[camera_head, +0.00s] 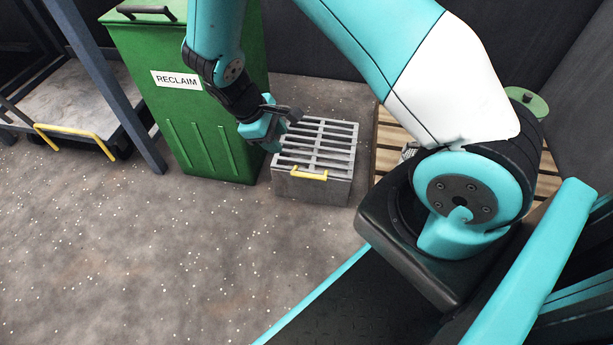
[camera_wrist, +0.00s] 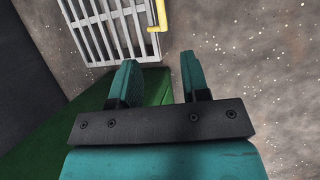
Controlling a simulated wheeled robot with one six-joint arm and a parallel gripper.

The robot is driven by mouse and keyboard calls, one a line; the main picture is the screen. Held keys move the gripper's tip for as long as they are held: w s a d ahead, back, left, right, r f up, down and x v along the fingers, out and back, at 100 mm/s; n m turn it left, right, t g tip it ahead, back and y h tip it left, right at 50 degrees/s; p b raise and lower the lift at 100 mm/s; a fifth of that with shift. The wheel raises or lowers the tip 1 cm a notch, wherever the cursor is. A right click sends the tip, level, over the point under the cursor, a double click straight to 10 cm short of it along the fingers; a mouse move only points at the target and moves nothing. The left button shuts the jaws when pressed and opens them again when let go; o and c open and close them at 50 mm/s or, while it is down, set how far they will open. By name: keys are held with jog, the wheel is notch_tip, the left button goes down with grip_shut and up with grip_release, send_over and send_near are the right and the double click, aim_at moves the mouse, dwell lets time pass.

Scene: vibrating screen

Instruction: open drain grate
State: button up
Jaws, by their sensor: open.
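The drain grate (camera_head: 316,142) is a grey slatted lid on a low grey box (camera_head: 309,188) on the floor. It looks closed. A yellow handle (camera_head: 309,174) is at its front edge. In the wrist view, the grate (camera_wrist: 107,27) is at the upper left, with the yellow handle (camera_wrist: 157,16) at its right side. My gripper (camera_head: 277,128) is at the left side of the grate, beside the green bin, apart from the handle. In the wrist view, its two teal fingers (camera_wrist: 160,84) are spread with nothing between them.
A green bin (camera_head: 198,110) labelled RECLAIM stands just left of the grate. A wooden pallet (camera_head: 388,135) lies to the right, partly behind my arm. A grey post (camera_head: 115,90) and a yellow-handled platform (camera_head: 75,130) are at the left. The speckled floor in front is clear.

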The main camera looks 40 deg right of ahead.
aim_at(309, 174)
jog(key=b+x, duration=1)
jog(key=x, duration=0.7)
jog(key=shift+d+f, duration=0.1)
jog(key=shift+d, duration=0.05)
grip_shut()
